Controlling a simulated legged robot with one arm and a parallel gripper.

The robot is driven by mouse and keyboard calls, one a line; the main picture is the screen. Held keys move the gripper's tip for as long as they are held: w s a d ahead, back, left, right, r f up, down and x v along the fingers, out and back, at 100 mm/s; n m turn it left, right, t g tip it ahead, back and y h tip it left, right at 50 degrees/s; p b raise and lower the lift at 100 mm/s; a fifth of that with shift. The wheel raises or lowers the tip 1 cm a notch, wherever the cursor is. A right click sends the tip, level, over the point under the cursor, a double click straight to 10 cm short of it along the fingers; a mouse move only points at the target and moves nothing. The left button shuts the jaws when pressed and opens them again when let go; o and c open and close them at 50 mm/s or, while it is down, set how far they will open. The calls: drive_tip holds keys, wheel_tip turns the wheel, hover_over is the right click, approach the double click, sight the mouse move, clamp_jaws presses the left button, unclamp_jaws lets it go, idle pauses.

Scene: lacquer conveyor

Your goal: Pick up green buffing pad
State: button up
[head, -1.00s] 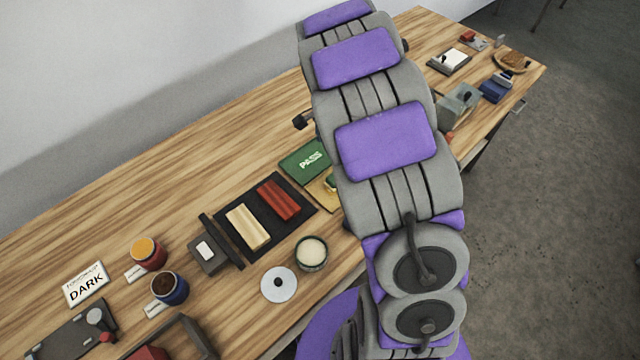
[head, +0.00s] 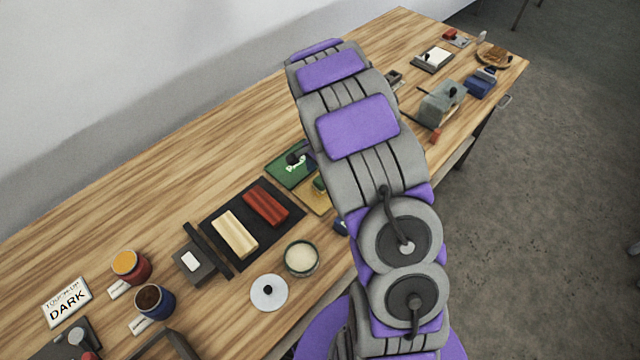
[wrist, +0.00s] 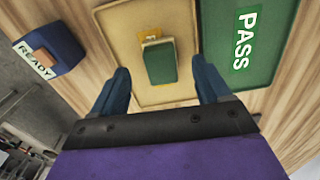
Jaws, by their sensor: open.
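The green buffing pad (wrist: 162,66) is a small block with a yellowish patch at its far end. It lies on a tan tray (wrist: 118,30) in the wrist view. My gripper (wrist: 160,72) is open, its two blue fingers apart on the left and right of the pad, with nothing held. How high the fingertips are above the tray is hard to tell. In the head view a bit of the pad (head: 320,184) shows beside my arm, which hides the rest. A dark part of my gripper (head: 296,158) shows over the green PASS board.
The green PASS board (wrist: 262,50) lies right of the tray in the wrist view. A blue READY block (wrist: 62,50) stands left. In the head view a black mat (head: 228,205) with cream and red blocks, a round cream pot (head: 301,258) and jars lie nearby.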

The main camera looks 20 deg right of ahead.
sight(321, 179)
drive_tip(key=f, duration=0.1)
drive_tip(key=d+f, duration=0.1)
drive_tip(key=d+f+b, duration=0.1)
drive_tip(key=f, duration=0.1)
drive_tip(key=shift+w+f, duration=0.1)
drive_tip(key=shift+w, duration=0.05)
drive_tip(key=shift+a+f, duration=0.15)
drive_tip(key=shift+f, duration=0.1)
drive_tip(key=shift+a+r, duration=0.1)
drive_tip(key=shift+a, duration=0.9)
drive_tip(key=shift+c, duration=1.2)
drive_tip(key=shift+d, duration=0.85)
drive_tip(key=c, duration=0.4)
drive_tip(key=shift+d, duration=0.1)
drive_tip(key=c, duration=0.3)
drive_tip(key=shift+a, duration=0.2)
drive_tip(key=shift+c, duration=1)
drive_tip(key=shift+a+r, duration=0.1)
drive_tip(key=shift+a, duration=0.45)
drive_tip(key=r, duration=0.3)
drive_tip(key=r+p, duration=0.1)
drive_tip(key=r, duration=0.2)
drive_tip(key=d+r+p, duration=0.1)
drive_tip(key=r, duration=0.2)
drive_tip(key=shift+w, duration=0.1)
drive_tip(key=shift+a+r, duration=0.4)
drive_tip(key=shift+r, duration=0.05)
drive_tip(key=o, duration=0.5)
drive_tip(key=shift+d, duration=0.35)
drive_tip(key=c, duration=0.3)
